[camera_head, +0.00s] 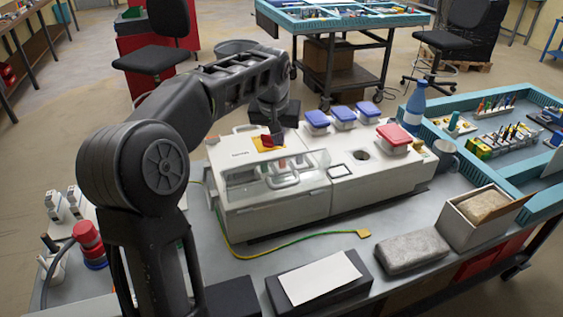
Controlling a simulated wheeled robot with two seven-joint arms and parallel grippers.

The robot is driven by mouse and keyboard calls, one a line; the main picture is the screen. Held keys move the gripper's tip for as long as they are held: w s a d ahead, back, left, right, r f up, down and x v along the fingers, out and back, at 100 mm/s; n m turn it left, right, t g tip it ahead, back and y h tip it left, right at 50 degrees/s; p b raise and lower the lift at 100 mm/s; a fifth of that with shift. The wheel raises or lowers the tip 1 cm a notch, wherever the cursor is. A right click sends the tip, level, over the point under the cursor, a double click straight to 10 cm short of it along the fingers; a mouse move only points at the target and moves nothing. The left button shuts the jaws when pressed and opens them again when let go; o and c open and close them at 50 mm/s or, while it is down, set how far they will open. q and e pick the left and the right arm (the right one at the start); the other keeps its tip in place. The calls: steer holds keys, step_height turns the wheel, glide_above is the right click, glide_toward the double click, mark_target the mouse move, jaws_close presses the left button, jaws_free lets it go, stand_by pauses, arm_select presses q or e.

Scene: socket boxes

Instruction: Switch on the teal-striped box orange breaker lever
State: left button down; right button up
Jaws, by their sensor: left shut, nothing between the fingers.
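A pale socket box (262,210) stands on the grey workbench, with a clear-windowed breaker panel (285,172) on its front slope. A red rotary switch on a yellow plate (266,144) sits on its top. I cannot make out a teal stripe or an orange lever at this size. My left arm comes in from the left and arches over the box's back left. My left gripper (272,122) points down, shut and empty, just above or behind the red switch; its fingertips are small and partly hidden, so I cannot tell if they touch. My right gripper is not in view.
A second pale box section (385,175) with blue-lidded sockets (343,114) and a red-lidded socket (394,135) adjoins on the right. A yellow-green cable (290,250) lies in front. A blue bottle (414,105), grey block (412,252) and teal tray (485,178) stand right.

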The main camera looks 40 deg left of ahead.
arm_select(q)
steer(key=shift+f, duration=0.65)
steer(key=shift+b, duration=0.3)
steer(key=shift+f+b, duration=1.25)
steer(key=shift+f, duration=0.55)
steer(key=shift+s+d+f, duration=0.2)
steer(key=shift+f, duration=0.05)
steer(key=shift+s+d+b, duration=0.25)
steer(key=shift+d+b, duration=0.1)
steer(key=r+p, duration=0.1)
steer(key=r, duration=0.1)
steer(key=r+p, duration=0.4)
steer(key=shift+w+a, duration=0.25)
steer(key=shift+a, duration=0.05)
steer(key=shift+w+a+r+p, duration=0.1)
steer(key=shift+r+p, duration=0.2)
steer(key=shift+p, duration=0.15)
